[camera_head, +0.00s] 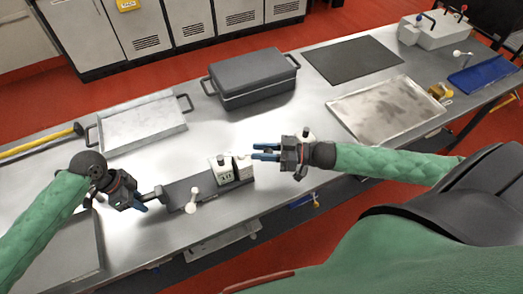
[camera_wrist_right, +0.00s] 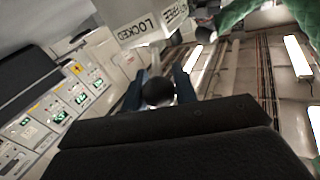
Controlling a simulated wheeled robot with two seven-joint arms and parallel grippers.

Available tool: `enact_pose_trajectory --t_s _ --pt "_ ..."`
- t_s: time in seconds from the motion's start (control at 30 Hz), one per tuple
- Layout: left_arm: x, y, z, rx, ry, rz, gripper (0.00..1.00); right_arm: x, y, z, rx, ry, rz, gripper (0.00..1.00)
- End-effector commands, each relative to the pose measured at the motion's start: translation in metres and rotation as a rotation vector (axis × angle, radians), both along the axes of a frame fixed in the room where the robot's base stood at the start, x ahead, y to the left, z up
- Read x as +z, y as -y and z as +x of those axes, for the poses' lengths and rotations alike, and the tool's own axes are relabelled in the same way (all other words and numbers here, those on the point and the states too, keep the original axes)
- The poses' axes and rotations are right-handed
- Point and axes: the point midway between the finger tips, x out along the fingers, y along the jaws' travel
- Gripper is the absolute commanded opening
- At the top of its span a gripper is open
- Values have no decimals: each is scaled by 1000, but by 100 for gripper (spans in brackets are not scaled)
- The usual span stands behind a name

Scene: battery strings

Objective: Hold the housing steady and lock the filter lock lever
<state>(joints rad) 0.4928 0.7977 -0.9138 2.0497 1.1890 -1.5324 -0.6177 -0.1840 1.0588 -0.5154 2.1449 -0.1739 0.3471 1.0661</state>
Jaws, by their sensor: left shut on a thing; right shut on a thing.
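The housing (camera_head: 180,193) is a long dark grey block near the table's front edge, with white boxes (camera_head: 222,170) at its right end and a white-knobbed side handle. My left gripper (camera_head: 142,203) is shut on the grip at the housing's left end; its fingers partly hide the contact. My right gripper (camera_head: 266,151) is just right of the white boxes, blue fingers pointing left. In the right wrist view its fingers are either side of a dark round lever knob (camera_wrist_right: 158,92), shut on it. The white box (camera_wrist_right: 140,20) beyond bears the words LOCKED and FREE.
A metal tray (camera_head: 103,140) and a lidded dark box (camera_head: 250,97) stand behind. A dark mat (camera_head: 352,47), a stained tray (camera_head: 338,117), a blue tray (camera_head: 470,82) and a light grey unit with levers (camera_head: 432,38) are at right. Bare tabletop lies between the housing and dark box.

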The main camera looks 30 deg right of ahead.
Motion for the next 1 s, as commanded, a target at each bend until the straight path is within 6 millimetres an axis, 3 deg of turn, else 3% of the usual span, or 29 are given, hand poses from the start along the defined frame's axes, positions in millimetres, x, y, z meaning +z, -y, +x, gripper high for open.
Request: enact_pose_trajectory --t_s 0.5,0.53,0.6,1.0 --pt "0 2 -1 -3 0 -4 0 1 -1 -1 2 0 3 0" --pt "0 2 -1 -3 0 -4 0 1 -1 -1 2 0 3 34" --pt "0 2 -1 -3 0 -4 0 0 -1 -1 2 0 3 48" --pt "0 0 0 -1 -1 0 0 0 2 -2 0 -1 1 50"
